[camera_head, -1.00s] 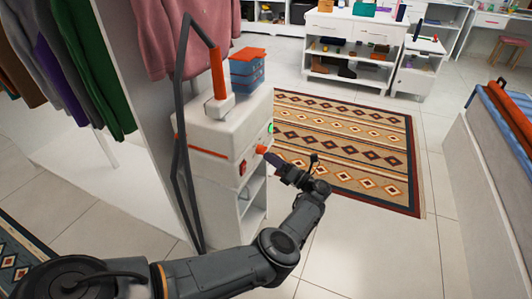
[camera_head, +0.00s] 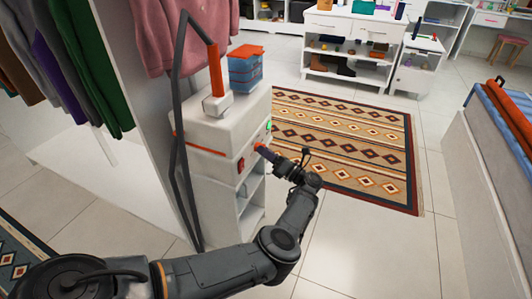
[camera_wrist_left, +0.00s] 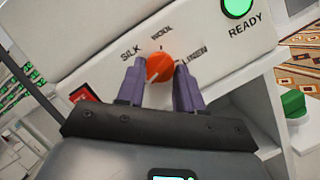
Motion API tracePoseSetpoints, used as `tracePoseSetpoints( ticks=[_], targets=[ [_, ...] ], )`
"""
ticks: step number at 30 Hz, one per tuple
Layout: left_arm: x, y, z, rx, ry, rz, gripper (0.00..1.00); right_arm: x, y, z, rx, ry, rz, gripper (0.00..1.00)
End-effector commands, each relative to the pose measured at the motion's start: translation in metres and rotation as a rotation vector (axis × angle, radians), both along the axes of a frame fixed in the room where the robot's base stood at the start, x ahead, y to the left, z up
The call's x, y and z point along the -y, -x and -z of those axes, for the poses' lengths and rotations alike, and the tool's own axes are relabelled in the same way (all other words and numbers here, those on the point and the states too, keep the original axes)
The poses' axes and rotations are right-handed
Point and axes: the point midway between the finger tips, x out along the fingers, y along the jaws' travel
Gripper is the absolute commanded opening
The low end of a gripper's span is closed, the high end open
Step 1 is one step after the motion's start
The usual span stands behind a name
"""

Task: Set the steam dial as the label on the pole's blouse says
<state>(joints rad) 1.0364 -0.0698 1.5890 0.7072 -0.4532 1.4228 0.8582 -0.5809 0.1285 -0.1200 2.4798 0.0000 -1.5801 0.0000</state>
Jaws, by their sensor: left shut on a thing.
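The orange steam dial (camera_wrist_left: 174,68) sits on the white steamer's front (camera_head: 225,142), with SILK, WOOL and LINEN printed around it. Its pale mark points to the lower left in the left wrist view; I cannot tell the exact setting. My left gripper (camera_wrist_left: 160,88) has its purple fingers on either side of the dial, shut on it; it also shows in the head view (camera_head: 262,150). A pink blouse (camera_head: 180,38) hangs by the dark pole (camera_head: 178,100); no label on it is readable. My right gripper is not in view.
A green READY lamp (camera_wrist_left: 238,7) and a red switch (camera_wrist_left: 84,95) flank the dial. A blue box with an orange lid (camera_head: 246,68) stands on the steamer. Hanging clothes (camera_head: 75,60) are at the left. Open floor with a patterned rug (camera_head: 345,140) lies right.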

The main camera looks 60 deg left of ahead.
Motion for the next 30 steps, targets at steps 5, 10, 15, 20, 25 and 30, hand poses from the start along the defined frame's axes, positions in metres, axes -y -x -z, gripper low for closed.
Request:
tracePoseSetpoints(
  ticks=[5,10,15,20,25,30],
  targets=[
    [0.0,0.0,-0.001,-0.003,0.002,0.0,0.06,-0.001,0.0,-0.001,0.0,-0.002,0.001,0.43],
    [0.0,0.0,-0.003,-0.03,0.02,0.001,0.06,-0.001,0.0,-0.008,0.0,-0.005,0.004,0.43],
    [0.0,0.001,-0.006,-0.097,0.067,0.0,0.06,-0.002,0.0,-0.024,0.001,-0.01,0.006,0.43],
    [0.001,0.002,-0.009,-0.197,0.137,0.0,0.06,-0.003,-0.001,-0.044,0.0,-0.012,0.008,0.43],
    [0.002,0.003,-0.011,-0.326,0.226,0.0,0.06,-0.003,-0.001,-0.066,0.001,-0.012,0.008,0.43],
    [0.002,0.003,-0.011,-0.459,0.319,-0.001,0.06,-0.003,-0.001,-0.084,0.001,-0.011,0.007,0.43]
  ],
)
